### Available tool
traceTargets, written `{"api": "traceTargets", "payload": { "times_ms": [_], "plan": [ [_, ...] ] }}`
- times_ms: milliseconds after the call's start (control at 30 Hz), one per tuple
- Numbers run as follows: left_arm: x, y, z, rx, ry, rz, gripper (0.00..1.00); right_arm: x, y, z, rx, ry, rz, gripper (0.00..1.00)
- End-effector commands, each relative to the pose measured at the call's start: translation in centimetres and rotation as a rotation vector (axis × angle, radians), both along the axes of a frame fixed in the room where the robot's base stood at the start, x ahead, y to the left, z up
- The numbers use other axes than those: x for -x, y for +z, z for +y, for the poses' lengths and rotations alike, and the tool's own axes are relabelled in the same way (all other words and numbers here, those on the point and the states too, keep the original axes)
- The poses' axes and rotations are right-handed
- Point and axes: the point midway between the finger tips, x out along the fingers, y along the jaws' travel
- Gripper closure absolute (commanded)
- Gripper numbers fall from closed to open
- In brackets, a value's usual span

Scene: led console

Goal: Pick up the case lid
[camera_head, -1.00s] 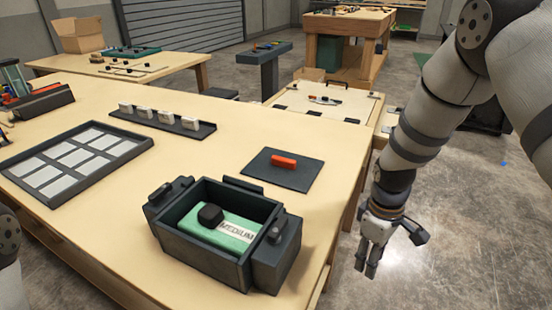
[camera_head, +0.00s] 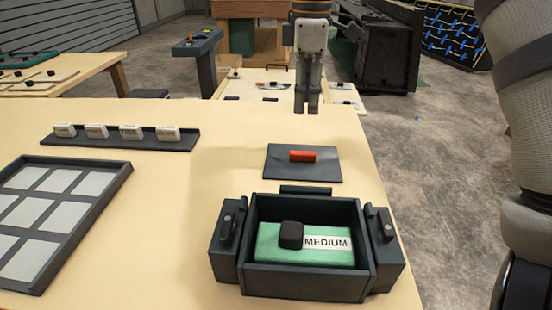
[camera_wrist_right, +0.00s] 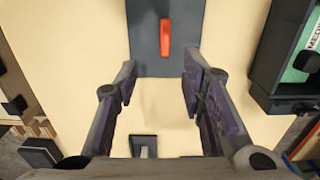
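The case lid (camera_head: 283,171) is a dark flat plate with an orange-red handle (camera_head: 302,156). It lies flat on the table just behind the open case (camera_head: 310,285). My right gripper (camera_head: 306,107) hangs fingers-down above the table's far side, beyond the lid in the head view. In the right wrist view its fingers (camera_wrist_right: 160,75) are spread apart with nothing between them, and the lid (camera_wrist_right: 145,58) with its handle (camera_wrist_right: 165,38) shows ahead of the fingertips. My left gripper is out of view.
The case holds a green block (camera_head: 335,256) labelled MEDIUM with a black knob. A dark rack (camera_head: 110,141) with several white blocks and a tray (camera_head: 117,180) of pale squares are to the left. Bare table (camera_head: 190,200) surrounds the lid.

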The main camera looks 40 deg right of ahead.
Motion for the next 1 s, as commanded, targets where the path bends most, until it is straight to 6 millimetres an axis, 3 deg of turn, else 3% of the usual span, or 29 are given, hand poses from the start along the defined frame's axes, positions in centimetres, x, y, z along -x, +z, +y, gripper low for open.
{"api": "traceTargets", "payload": {
  "times_ms": [633,733,933,1000],
  "plan": [
    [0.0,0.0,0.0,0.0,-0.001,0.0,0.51,0.6,-11.1,0.7,0.0,-0.001,0.004,0.63],
    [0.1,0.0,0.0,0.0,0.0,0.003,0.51,0.6,-12.0,0.7,-0.001,0.0,0.001,0.63],
    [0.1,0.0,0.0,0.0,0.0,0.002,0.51,0.6,-12.1,0.7,-0.001,-0.001,-0.002,0.63],
    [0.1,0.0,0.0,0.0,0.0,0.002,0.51,0.6,-12.1,0.7,-0.001,-0.001,-0.002,0.77]
  ]
}}
